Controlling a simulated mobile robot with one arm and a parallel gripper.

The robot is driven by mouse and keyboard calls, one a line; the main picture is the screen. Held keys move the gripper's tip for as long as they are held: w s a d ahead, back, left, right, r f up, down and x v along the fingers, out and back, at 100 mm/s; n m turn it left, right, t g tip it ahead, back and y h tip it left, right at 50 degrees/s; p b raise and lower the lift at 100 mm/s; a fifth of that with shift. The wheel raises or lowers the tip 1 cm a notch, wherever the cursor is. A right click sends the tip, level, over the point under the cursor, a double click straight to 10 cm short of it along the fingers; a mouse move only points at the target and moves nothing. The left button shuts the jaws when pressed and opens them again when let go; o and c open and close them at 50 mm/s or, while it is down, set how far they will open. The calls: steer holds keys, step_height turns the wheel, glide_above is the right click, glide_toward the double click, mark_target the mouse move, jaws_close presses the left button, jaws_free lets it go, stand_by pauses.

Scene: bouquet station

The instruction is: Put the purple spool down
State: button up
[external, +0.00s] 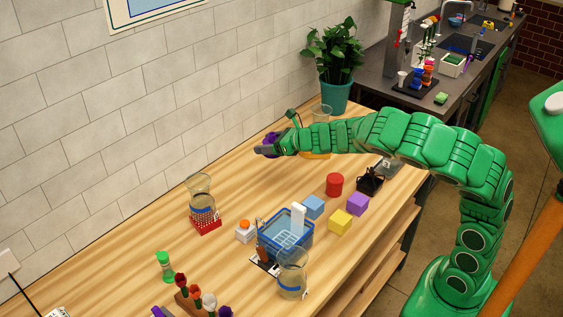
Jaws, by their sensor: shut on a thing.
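My gripper (264,149) is at the end of the green arm that reaches in from the right, over the back part of the wooden table. It is shut on the purple spool (271,138), which is partly hidden by the fingers. The spool seems to be held above the table (130,227), but its exact height cannot be told from this view. A green spool (165,266) stands upright on the table at the lower left.
A blue basket (286,241), a clear vase (291,275), coloured blocks (341,221) and a red cylinder (335,184) occupy the middle and front. Flowers (208,299) stand at lower left. Bare wood lies left of my gripper.

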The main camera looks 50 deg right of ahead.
steer(key=s+a+f+m+h, duration=0.1)
steer(key=s+a+h, duration=0.1)
steer(key=a, duration=0.6)
steer(key=s+a+f+m+h, duration=0.2)
steer(key=a, duration=0.7)
steer(key=shift+s+a+m, duration=0.15)
steer(key=shift+s+m, duration=0.1)
steer(key=shift+m, duration=0.05)
steer(key=shift+a, duration=0.1)
step_height(320, 180, up, 7)
steer(key=m+h, duration=0.4)
glide_above(241, 286)
step_height(241, 286, down, 23)
stand_by(1.6)
steer(key=shift+a+f, duration=0.1)
